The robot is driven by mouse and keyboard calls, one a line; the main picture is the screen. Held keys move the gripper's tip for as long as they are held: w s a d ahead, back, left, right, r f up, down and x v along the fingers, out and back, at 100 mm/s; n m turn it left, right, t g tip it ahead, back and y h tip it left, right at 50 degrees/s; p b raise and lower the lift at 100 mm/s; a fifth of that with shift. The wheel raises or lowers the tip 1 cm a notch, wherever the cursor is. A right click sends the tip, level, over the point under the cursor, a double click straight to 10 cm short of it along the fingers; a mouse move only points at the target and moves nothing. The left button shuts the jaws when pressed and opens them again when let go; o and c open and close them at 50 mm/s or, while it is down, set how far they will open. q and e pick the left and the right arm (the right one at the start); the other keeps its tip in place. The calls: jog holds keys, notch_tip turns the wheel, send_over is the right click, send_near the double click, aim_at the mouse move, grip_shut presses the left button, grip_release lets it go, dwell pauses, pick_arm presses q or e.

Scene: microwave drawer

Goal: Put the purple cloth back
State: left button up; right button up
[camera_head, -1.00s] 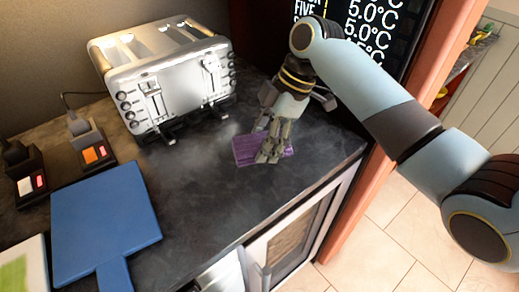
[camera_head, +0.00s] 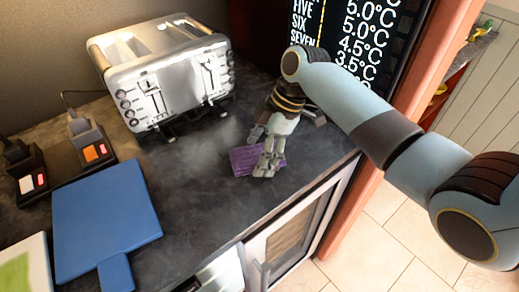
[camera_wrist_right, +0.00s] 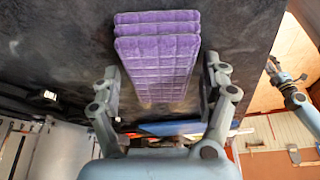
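The purple cloth (camera_head: 243,160) lies folded on the dark countertop, in front of the toaster's right end. In the right wrist view the cloth (camera_wrist_right: 157,55) is a quilted stack of layers, lying beyond and between the two fingers. My right gripper (camera_head: 265,172) points down over the cloth's right part and hides some of it. In the wrist view my right gripper (camera_wrist_right: 163,105) has its fingers apart with a gap on each side of the cloth. My left gripper is out of the head view; what looks like it (camera_wrist_right: 287,75) shows small at the wrist view's right edge.
A silver toaster (camera_head: 165,75) stands behind the cloth. A blue board (camera_head: 105,215) lies to the left, near dark boxes with lit switches (camera_head: 90,150). A dark screen (camera_head: 365,40) stands at the back right. The counter's front edge is close to the cloth; bare counter lies left of it.

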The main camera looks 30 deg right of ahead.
jog(key=b+v, duration=0.1)
jog(key=v, duration=1.1)
jog(key=shift+r, duration=0.2)
